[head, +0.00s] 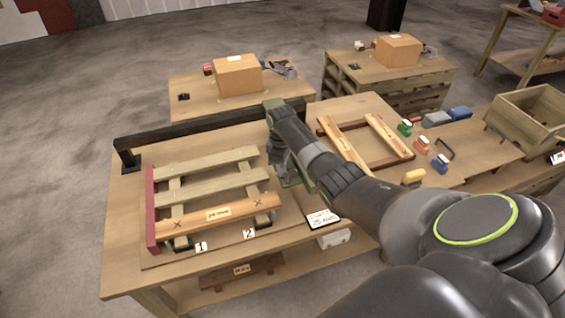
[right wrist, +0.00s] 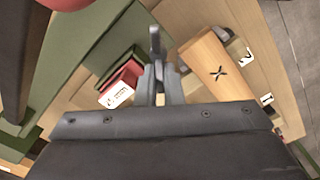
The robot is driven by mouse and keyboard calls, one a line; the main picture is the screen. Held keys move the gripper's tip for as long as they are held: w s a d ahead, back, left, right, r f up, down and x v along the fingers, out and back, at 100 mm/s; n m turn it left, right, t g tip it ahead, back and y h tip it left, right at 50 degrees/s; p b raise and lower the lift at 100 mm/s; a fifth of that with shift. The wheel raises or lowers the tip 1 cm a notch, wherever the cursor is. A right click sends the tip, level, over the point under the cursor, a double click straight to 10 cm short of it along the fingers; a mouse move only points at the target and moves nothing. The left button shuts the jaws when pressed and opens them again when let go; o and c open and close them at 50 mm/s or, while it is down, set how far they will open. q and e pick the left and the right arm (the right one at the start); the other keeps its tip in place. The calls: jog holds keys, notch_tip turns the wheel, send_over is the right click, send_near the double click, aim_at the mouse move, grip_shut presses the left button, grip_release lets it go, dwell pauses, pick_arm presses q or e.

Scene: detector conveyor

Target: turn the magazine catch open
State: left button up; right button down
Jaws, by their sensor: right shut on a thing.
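The green magazine (head: 270,104) stands at the right end of the wooden frame, partly hidden behind my right arm. In the right wrist view its green walls (right wrist: 84,50) fill the left side, and a red block with a white label (right wrist: 124,84) shows at its opening. My right gripper (right wrist: 158,72) is shut on a small grey piece (right wrist: 155,40), which looks like the catch, beside the red block. The fingers hide part of it, and its exact turn is hard to tell. In the head view my right gripper (head: 283,165) is at the magazine. My left gripper is not in view.
A slatted frame with an orange-brown board (head: 195,220) lies left of the magazine, with a dark rail (head: 200,127) behind it. A second wooden frame (head: 340,150), coloured blocks and a wooden crate (head: 530,112) are to the right. A tablet-like sign (head: 322,218) lies at the front.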

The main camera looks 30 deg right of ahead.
jog(key=n, duration=0.2)
jog(key=n+p, duration=0.1)
jog(key=shift+s+a+r+n, duration=0.15)
jog(key=shift+a+n, duration=0.05)
jog(key=shift+n, duration=0.2)
jog(key=shift+s+a+n+p, duration=0.15)
jog(key=shift+n+p, duration=0.15)
jog(key=shift+n, duration=0.6)
jog(key=shift+s+n+p, duration=0.1)
jog(key=shift+n+p, duration=0.2)
jog(key=shift+n, duration=0.6)
jog(key=c, duration=1.6)
grip_release()
jog(key=shift+o, duration=0.2)
